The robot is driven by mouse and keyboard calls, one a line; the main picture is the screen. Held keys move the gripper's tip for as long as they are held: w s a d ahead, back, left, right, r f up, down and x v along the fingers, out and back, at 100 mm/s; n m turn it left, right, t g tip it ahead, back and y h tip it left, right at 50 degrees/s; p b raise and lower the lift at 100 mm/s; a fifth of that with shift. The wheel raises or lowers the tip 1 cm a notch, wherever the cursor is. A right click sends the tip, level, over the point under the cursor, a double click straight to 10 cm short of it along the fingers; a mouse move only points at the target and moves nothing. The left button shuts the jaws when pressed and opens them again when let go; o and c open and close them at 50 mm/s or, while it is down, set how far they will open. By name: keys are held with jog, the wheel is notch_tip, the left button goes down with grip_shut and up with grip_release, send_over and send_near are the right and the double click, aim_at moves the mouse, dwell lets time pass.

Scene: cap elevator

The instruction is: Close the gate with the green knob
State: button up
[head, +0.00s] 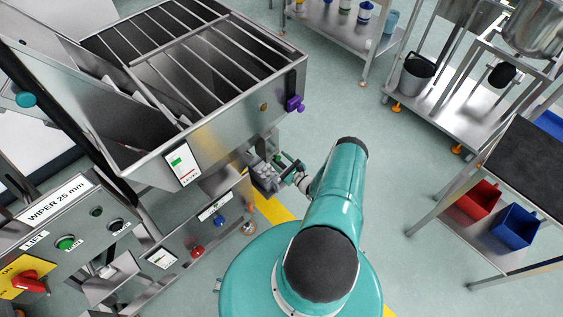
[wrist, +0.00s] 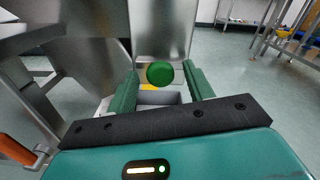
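The green knob (wrist: 160,73) is round and sits on an upright metal plate (wrist: 161,30), which may be the gate, in the wrist view. My gripper (wrist: 160,68) is open, with one green finger on each side of the knob. The knob appears between or just beyond the fingertips, with a gap on both sides. In the head view my gripper (head: 283,166) is low beside the machine, below the hopper's right corner. I cannot make out the green knob there.
The steel hopper (head: 205,95) with a slatted top has a purple knob (head: 295,104) at its corner. A control panel (head: 70,235) with buttons stands at left. A bench with red (head: 474,203) and blue bins (head: 515,228) stands right.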

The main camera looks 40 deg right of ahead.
jog(key=shift+s, duration=0.1)
jog(key=s, duration=1.3)
jog(key=shift+s+d, duration=0.2)
jog(key=shift+s, duration=0.15)
dwell(0.6)
grip_shut()
dwell(0.8)
dwell(0.8)
